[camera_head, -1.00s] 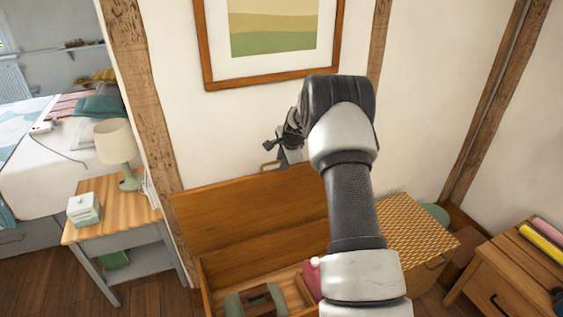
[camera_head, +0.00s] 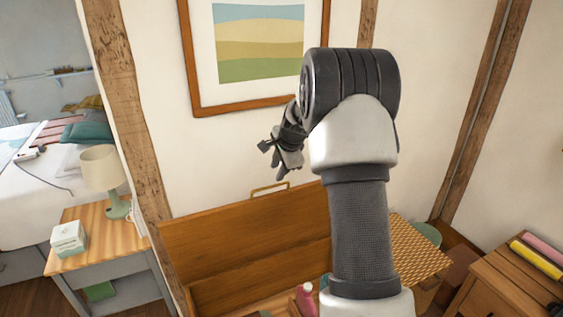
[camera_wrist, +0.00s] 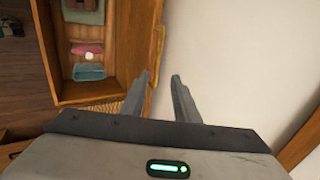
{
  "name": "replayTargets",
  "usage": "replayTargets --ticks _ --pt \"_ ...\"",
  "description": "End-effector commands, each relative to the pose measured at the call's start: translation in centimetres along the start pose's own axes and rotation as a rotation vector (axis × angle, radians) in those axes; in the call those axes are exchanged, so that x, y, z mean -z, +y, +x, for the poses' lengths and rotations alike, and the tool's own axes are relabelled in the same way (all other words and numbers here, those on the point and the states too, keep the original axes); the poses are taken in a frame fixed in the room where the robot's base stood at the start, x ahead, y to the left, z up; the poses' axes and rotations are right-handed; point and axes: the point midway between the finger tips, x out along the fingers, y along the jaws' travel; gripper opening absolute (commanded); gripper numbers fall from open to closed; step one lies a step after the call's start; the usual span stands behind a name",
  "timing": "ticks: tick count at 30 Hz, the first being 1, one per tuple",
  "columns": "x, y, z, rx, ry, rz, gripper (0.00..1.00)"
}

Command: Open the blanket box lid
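The blanket box lid (camera_head: 230,225) is a brown wooden panel, standing raised and steep in front of the wall. A brass handle (camera_head: 270,188) is on its top edge and also shows in the wrist view (camera_wrist: 160,45). The open box (camera_wrist: 85,98) shows at the left of the wrist view, with its contents visible. My gripper (camera_head: 273,158) is above the handle, apart from it. In the wrist view its two fingers (camera_wrist: 161,78) are spread with nothing between them. My forearm hides the right part of the lid.
A nightstand (camera_head: 75,250) with a lamp (camera_head: 103,170) is at left. A framed picture (camera_head: 258,105) hangs behind my arm.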

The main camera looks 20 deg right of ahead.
Motion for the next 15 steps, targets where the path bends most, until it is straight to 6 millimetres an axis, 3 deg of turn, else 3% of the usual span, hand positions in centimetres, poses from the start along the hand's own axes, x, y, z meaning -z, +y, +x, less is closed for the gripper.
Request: replayTargets --ticks 6,15 --pt "0.1 -0.1 -3.8 0.002 0.002 0.001 0.28" --pt "0.0 0.0 -5.0 0.001 0.000 0.000 0.28"
